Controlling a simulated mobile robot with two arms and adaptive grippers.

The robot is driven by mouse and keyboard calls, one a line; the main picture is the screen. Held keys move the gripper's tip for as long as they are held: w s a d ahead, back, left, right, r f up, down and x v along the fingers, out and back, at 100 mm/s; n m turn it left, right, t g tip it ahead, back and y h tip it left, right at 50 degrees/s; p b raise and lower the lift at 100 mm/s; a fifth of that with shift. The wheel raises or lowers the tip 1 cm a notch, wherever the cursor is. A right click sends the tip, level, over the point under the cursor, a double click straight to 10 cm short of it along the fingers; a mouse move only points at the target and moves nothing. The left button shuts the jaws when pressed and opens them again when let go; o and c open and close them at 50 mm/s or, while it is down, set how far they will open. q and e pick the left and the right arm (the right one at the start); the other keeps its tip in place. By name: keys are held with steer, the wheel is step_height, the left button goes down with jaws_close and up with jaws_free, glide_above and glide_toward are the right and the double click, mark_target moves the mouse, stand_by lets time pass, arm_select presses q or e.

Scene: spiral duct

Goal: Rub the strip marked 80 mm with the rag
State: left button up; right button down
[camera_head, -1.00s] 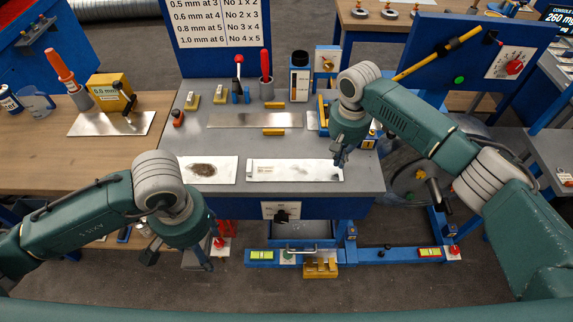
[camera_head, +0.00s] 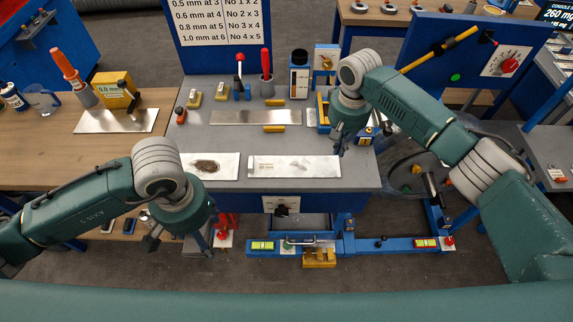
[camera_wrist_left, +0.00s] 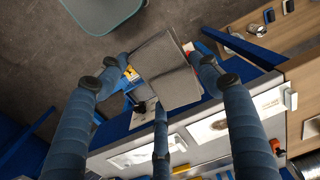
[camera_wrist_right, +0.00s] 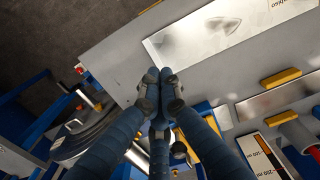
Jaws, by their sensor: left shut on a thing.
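A pale metal strip with a dark brown stain (camera_head: 207,166) lies on the grey bench top at left. A second pale strip (camera_head: 295,167) with small print at its left end lies to its right. The right wrist view shows faint grey smudges on a strip (camera_wrist_right: 205,36); its lettering is partly cut off and I cannot read 80 mm. My left gripper (camera_head: 178,243) is in front of the bench edge, shut on a grey folded rag (camera_wrist_left: 165,70). My right gripper (camera_head: 340,147) is above the bench by the second strip's right end. Its fingers meet in the right wrist view (camera_wrist_right: 160,90), empty.
A bare metal sheet (camera_head: 256,117) with yellow blocks (camera_head: 274,129) lies behind the strips. A red-handled tool (camera_head: 265,68), a bottle (camera_head: 299,75) and small clamps stand further back. A blue rail (camera_head: 345,247) runs low in front of the bench.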

step_height(320, 180, up, 11)
steer(key=shift+r, duration=0.2)
